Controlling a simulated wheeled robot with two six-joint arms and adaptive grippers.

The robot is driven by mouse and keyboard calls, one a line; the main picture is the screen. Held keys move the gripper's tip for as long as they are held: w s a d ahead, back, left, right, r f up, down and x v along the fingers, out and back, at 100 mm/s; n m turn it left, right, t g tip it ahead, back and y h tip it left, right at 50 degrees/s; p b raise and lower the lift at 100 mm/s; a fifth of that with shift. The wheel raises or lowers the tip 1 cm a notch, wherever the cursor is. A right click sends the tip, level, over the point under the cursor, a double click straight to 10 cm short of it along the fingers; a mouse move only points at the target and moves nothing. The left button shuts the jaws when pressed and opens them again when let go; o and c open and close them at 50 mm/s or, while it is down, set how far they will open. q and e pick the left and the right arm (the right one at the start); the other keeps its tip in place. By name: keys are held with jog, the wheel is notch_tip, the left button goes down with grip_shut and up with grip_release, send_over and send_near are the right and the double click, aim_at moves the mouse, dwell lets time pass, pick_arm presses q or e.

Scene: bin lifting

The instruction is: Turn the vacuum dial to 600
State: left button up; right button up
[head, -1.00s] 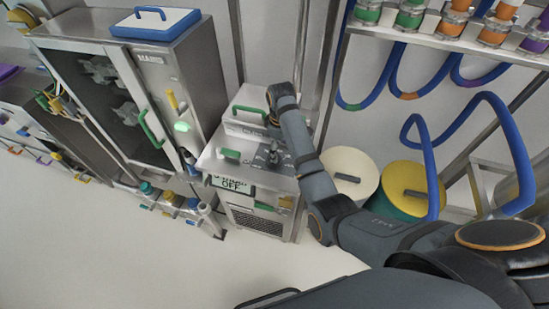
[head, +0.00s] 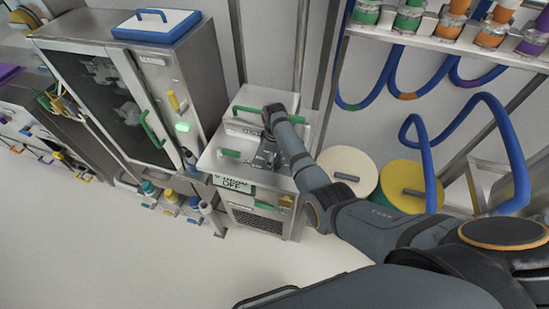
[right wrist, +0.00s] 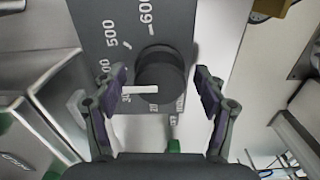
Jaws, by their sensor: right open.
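The vacuum dial (right wrist: 165,72) is a round black knob on a dark grey panel (right wrist: 92,18) in the right wrist view. Its white pointer bar (right wrist: 140,89) points left, near the partly covered 300 mark. The marks 500 and 600 (right wrist: 147,12) show above it. My right gripper (right wrist: 160,84) is open, with one finger on each side of the knob. Gaps show between the fingers and the knob in this view. In the head view my right gripper (head: 266,157) is over the top of the steel unit (head: 222,163) and hides the dial. My left gripper is out of view.
A sign reading OFF (head: 233,186) is on the unit's front edge, with a green handle (head: 229,153) above it. A glass-door cabinet (head: 110,85) stands to the left. Two lidded drums (head: 350,165) stand to the right, near blue hoses (head: 430,165).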

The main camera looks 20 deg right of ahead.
jog(key=shift+c, duration=0.2)
jog(key=c, duration=1.1)
jog(key=m+p, duration=0.2)
jog(key=shift+r+m, duration=0.1)
jog(key=shift+m, duration=0.3)
jog(key=m+p, duration=0.1)
jog(key=m, duration=0.2)
jog(key=shift+m+p, duration=0.3)
jog(key=m+p, duration=0.1)
jog(key=m, duration=0.3)
jog(key=shift+a+m, duration=0.1)
jog(key=shift+m, duration=0.2)
jog(key=m+p, duration=0.1)
jog(key=m, duration=0.3)
jog(key=shift+m, duration=0.4)
